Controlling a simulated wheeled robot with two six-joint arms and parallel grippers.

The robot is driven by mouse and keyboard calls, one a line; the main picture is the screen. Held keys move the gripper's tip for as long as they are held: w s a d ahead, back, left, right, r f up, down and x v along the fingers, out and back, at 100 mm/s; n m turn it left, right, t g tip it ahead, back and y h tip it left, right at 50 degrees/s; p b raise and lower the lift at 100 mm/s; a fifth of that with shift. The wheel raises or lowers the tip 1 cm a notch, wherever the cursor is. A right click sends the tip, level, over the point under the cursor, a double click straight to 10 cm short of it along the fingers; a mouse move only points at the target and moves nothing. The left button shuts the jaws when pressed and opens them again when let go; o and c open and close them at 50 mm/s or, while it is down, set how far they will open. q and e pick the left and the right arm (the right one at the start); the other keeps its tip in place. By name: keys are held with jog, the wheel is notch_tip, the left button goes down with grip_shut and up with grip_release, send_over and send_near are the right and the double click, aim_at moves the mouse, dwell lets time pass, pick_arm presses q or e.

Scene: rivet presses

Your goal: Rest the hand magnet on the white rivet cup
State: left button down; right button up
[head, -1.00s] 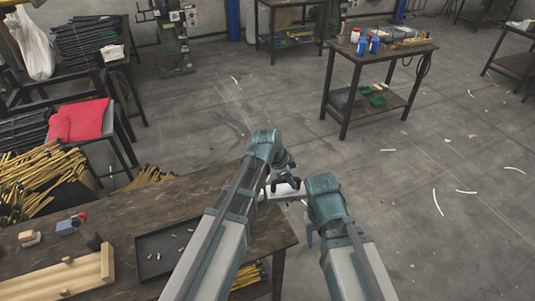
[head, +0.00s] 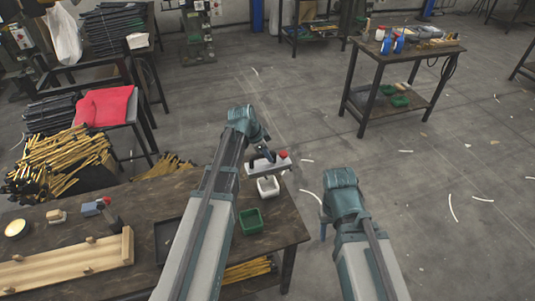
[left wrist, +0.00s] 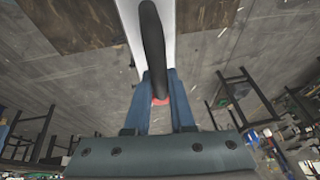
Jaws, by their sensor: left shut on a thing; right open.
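The hand magnet, a pale grey bar (head: 254,171) with a black handle and a red knob (head: 282,155), is held in my left gripper (head: 265,157). In the left wrist view its black handle (left wrist: 153,45) lies between the blue fingers (left wrist: 158,95). The white rivet cup (head: 268,187) stands near the table's far right corner, just below the magnet in the picture. I cannot tell whether they touch. My right gripper (head: 324,222) is mostly hidden by its own arm, beyond the table's right edge. It is open and nothing shows in it.
A green cup (head: 250,222) stands nearer on the brown table (head: 285,228). A dark tray (head: 163,240) is partly hidden by my left arm. A wooden rack (head: 70,268) and small items lie at left. Open floor lies right of the table.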

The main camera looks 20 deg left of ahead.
pick_arm(q)
jog(key=shift+f, duration=0.15)
notch_tip(320, 180, down, 8)
jog(key=b, duration=0.8)
jog(key=shift+f+b, duration=0.2)
jog(key=shift+b, duration=0.1)
grip_release()
dwell(0.4)
jog(key=shift+r, duration=0.1)
dwell(0.4)
jog(key=shift+p+v, duration=4.2)
jog(key=shift+v, duration=0.3)
